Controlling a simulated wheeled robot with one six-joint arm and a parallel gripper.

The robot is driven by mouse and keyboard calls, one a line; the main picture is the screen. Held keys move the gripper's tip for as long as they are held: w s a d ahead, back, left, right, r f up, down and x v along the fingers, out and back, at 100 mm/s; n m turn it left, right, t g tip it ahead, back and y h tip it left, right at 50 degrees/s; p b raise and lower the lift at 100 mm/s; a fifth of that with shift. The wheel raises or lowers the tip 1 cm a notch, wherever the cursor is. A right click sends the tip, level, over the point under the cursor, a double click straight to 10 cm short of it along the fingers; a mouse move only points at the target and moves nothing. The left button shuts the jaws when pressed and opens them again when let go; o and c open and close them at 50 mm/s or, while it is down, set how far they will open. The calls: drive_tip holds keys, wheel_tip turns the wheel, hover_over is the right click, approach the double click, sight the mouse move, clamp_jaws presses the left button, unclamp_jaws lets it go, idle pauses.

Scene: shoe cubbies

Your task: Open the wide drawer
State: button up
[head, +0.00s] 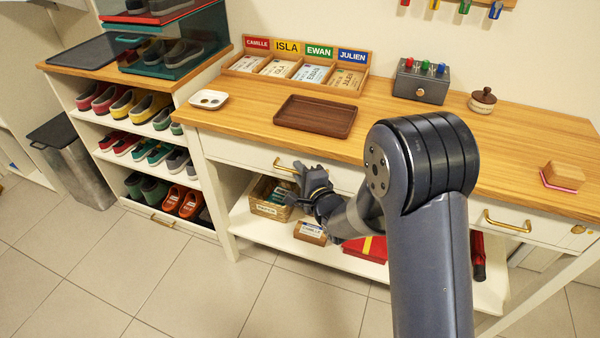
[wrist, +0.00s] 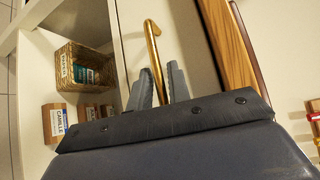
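The wide drawer (head: 235,152) is a cream front under the wooden tabletop, left of my arm. It looks closed, and my arm hides its right part. Its brass bar handle (head: 284,166) also shows in the wrist view (wrist: 152,45). My gripper (head: 300,170) is at the right part of this handle. In the wrist view my gripper (wrist: 160,82) has its two grey fingers apart, with the handle's bar running between them. I see a gap beside the bar; whether a finger touches it I cannot tell.
A second drawer with a brass handle (head: 507,222) is at the right. Below, a shelf (head: 260,226) holds a wicker basket (head: 268,198), a small labelled box (head: 311,232) and a red box (head: 366,248). A brown tray (head: 316,116) lies on the tabletop. Floor in front is clear.

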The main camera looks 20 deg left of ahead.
drive_tip(key=shift+c, duration=0.6)
clamp_jaws()
